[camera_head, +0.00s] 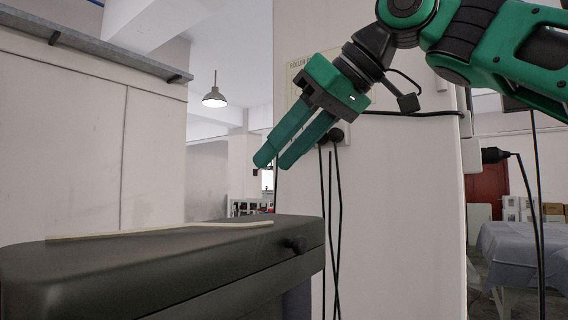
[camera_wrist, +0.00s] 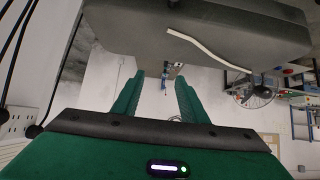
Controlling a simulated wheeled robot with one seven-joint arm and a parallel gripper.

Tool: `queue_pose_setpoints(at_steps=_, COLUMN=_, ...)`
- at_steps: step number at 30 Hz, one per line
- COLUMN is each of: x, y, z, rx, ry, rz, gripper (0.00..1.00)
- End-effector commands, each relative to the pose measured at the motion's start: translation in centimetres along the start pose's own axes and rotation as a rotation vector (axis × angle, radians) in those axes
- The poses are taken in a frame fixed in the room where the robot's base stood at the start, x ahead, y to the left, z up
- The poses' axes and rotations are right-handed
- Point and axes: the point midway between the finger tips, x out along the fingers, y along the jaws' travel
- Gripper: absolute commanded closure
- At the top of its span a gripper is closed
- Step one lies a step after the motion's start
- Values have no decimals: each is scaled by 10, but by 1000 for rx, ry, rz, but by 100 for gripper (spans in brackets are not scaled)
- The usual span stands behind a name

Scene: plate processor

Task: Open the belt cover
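The belt cover looks to be the long dark grey lid (camera_head: 170,265) with rounded edges at the lower left of the head view. It lies flat and appears shut. A black round knob (camera_head: 296,244) sits on its side near the right end. A thin beige strip (camera_head: 160,232) lies along its top. In the wrist view the dark cover (camera_wrist: 130,25) fills the top, beyond my fingers. My gripper (camera_head: 273,162) is above the right end of the cover, pointing down and left, apart from it. Its two fingers are spread with nothing between them, also in the wrist view (camera_wrist: 156,88).
A white wall panel (camera_head: 390,220) with black cables (camera_head: 338,200) stands right behind the cover's end. A pale cabinet wall (camera_head: 80,150) with a grey ledge rises at the left. A cloth-covered table (camera_head: 520,250) is at the far right. Space above the cover is clear.

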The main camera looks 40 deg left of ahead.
Motion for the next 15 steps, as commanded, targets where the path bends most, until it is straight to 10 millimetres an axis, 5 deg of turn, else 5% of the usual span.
queue_pose_setpoints(at_steps=15, x=-85, y=3, z=0, rx=3, ry=3, rz=2, gripper=61)
